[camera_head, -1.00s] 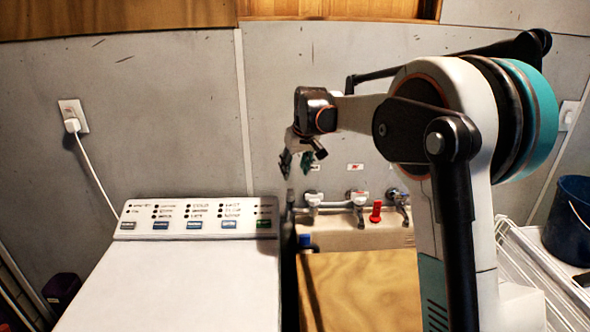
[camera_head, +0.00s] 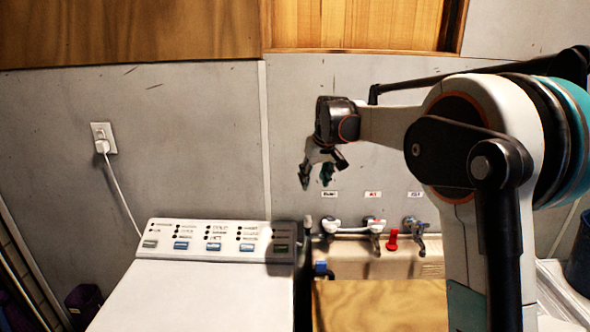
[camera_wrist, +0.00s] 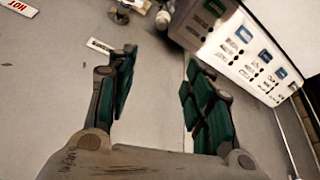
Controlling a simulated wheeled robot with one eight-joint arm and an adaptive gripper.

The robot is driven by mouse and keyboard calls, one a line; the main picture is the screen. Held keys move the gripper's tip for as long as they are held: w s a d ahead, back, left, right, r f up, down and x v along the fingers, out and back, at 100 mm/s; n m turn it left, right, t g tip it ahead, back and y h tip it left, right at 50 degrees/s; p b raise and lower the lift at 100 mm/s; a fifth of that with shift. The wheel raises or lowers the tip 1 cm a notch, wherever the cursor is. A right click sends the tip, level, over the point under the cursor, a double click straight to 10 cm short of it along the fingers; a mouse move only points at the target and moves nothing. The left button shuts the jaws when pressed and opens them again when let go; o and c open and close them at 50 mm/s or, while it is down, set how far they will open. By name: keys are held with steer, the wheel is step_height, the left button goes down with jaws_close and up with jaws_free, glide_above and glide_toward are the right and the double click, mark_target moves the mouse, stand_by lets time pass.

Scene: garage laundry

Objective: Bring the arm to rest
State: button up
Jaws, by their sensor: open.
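My gripper (camera_head: 316,178) hangs from the end of my arm in the head view, pointing down in front of the grey wall. It is above the gap between the washing machine and the sink taps. In the wrist view my gripper (camera_wrist: 160,90) has its two green-padded fingers spread apart. Nothing is between the fingers but wall. It touches nothing that I can see.
A white washing machine (camera_head: 190,300) with a control panel (camera_head: 215,241) stands at the lower left. Taps (camera_head: 372,226) and a red tap handle (camera_head: 392,239) are behind a wooden board (camera_head: 380,306). A plugged-in cord hangs from a wall outlet (camera_head: 103,138).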

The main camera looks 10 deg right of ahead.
steer(key=s+r+m+t+b, duration=0.1)
steer(key=s+r+b, duration=0.2)
steer(key=s, duration=2)
steer(key=s+f, duration=0.4)
steer(key=s, duration=0.2)
steer(key=s+f+t+b, duration=0.1)
steer(key=s+f, duration=0.3)
steer(key=s, duration=0.3)
steer(key=s+f+m, duration=0.1)
steer(key=s+f, duration=0.2)
steer(key=s, duration=0.4)
steer(key=shift+s+a+f+t+h+b, duration=0.25)
steer(key=shift+a+f+t+h+b, duration=0.05)
steer(key=shift+f+t+b, duration=0.1)
